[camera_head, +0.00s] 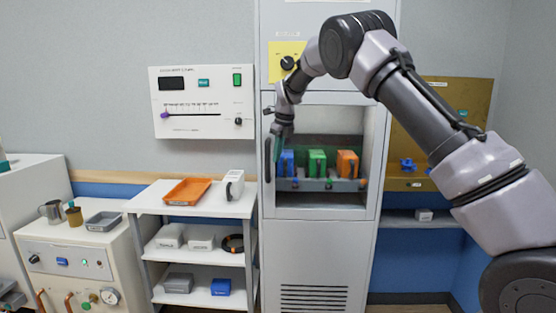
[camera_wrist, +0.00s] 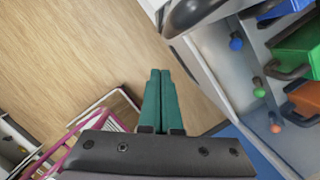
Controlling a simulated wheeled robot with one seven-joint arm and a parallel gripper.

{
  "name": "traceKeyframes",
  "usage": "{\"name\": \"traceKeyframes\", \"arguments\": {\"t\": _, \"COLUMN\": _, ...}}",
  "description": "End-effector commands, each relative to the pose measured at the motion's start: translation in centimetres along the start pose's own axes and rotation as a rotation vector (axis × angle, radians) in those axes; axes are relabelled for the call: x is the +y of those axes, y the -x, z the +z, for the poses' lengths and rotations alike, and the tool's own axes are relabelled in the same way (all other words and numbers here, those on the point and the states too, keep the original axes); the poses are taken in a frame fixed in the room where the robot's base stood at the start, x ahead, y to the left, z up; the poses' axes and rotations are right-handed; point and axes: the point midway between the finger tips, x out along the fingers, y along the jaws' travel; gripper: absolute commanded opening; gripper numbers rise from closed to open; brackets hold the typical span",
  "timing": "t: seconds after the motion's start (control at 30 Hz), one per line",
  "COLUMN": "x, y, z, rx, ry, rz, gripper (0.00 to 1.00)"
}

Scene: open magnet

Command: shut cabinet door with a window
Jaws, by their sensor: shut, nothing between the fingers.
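The tall grey cabinet has a windowed door (camera_head: 326,213) with a black vertical handle (camera_head: 267,160) on its left edge. The door looks flush or nearly flush with the cabinet; I cannot tell whether a small gap is left. Blue, green and orange blocks (camera_head: 317,162) show behind the window. My gripper (camera_head: 277,150) is in front of the door's left edge, close to the handle. In the wrist view its teal fingers (camera_wrist: 160,75) are shut together and empty, beside the pale door edge (camera_wrist: 207,68). Contact with the door cannot be made out.
A white shelf (camera_head: 188,208) with an orange tray (camera_head: 187,191) stands left of the cabinet. A control panel (camera_head: 203,102) hangs on the wall above it. A yellow board (camera_head: 447,110) is to the right. The wrist view shows open wooden floor (camera_wrist: 75,55).

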Motion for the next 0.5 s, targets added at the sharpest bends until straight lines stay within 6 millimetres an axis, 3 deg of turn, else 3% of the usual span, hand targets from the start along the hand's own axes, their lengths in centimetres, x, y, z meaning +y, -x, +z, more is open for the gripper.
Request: {"name": "traceKeyframes", "arguments": {"t": 0.5, "x": 0.5, "y": 7.2, "z": -0.1, "rx": 0.003, "ry": -0.002, "rz": 0.001, "gripper": 0.0}}
